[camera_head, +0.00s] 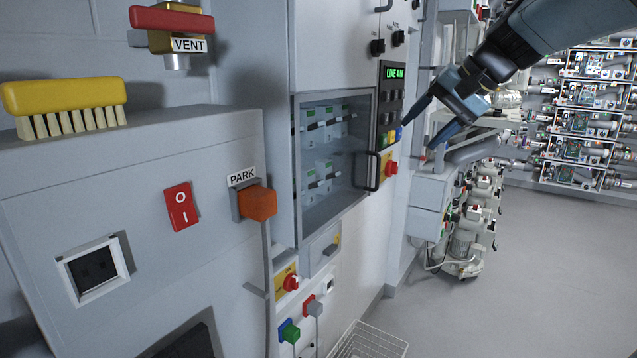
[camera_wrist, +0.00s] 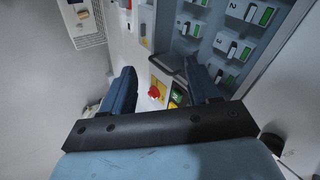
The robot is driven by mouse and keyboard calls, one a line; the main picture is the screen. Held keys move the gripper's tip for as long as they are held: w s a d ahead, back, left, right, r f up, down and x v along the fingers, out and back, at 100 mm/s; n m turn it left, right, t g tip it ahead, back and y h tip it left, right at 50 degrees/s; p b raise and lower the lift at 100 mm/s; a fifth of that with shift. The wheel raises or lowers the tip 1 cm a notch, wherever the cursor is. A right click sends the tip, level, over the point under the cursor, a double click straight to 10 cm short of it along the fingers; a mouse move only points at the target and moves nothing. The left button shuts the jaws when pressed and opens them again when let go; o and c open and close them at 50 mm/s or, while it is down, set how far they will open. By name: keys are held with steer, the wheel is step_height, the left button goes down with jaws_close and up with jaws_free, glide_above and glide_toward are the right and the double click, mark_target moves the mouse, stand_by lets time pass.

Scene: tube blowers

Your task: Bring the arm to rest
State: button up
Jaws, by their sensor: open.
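My arm reaches in from the upper right in the head view. The fingers appear clear of the panel, but the exact gap cannot be told.
A glass-doored cabinet (camera_head: 335,150) with a dark handle stands left of my gripper. A wire basket (camera_head: 370,343) stands below. Right floor is open.

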steer(key=s+d+f+n+h, duration=0.3)
steer(key=s+f+h, duration=0.3)
steer(key=s+f, duration=0.8)
steer(key=s+n, duration=0.1)
steer(key=s, duration=0.2)
steer(key=shift+s+d+f, duration=0.15)
steer(key=shift+s+f, duration=0.2)
steer(key=shift+f, duration=0.05)
